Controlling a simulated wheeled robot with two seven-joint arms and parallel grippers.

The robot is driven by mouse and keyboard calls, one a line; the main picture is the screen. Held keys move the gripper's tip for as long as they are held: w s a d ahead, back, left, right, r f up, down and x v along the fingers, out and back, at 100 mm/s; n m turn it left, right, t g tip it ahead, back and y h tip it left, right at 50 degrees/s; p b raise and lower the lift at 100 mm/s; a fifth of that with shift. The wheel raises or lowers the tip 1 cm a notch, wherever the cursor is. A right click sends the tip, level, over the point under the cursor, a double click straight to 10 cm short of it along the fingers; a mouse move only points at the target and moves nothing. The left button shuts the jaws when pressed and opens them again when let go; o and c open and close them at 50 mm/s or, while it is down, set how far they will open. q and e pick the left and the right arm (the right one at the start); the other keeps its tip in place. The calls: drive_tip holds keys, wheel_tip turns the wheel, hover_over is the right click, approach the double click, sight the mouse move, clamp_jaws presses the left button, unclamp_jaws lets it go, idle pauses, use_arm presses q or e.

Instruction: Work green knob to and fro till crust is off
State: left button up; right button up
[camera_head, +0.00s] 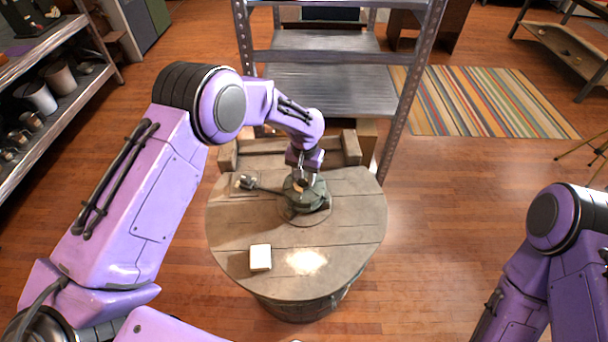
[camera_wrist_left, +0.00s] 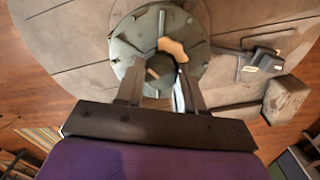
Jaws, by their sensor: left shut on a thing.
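A dark green round device (camera_head: 305,192) with ridges on its top stands on the round wooden table (camera_head: 240,225). In the left wrist view the green knob (camera_wrist_left: 128,50) is seen from above, with a pale tan patch (camera_wrist_left: 173,48), perhaps crust, on it. My left gripper (camera_head: 304,174) comes down from above onto it. In the left wrist view the gripper's (camera_wrist_left: 160,74) fingers stand on either side of its dark centre, shut on the knob. The exact finger contact is partly hidden. My right gripper is out of view; only its arm shows at the right.
A dark lever-like arm (camera_head: 262,186) reaches left from the device. A small white block (camera_head: 260,257) lies at the table's front left. A metal shelf rack (camera_head: 320,88) stands behind the table, and a shelf with pots (camera_head: 40,97) stands at left. Floor right of the table is clear.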

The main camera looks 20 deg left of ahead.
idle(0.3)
use_arm(q)
drive_tip(key=o, duration=1)
drive_tip(key=shift+o, duration=0.2)
wheel_tip(320, 180, up, 11)
drive_tip(key=b, duration=0.2)
drive_tip(key=shift+f, duration=0.2)
drive_tip(key=shift+c, duration=0.2)
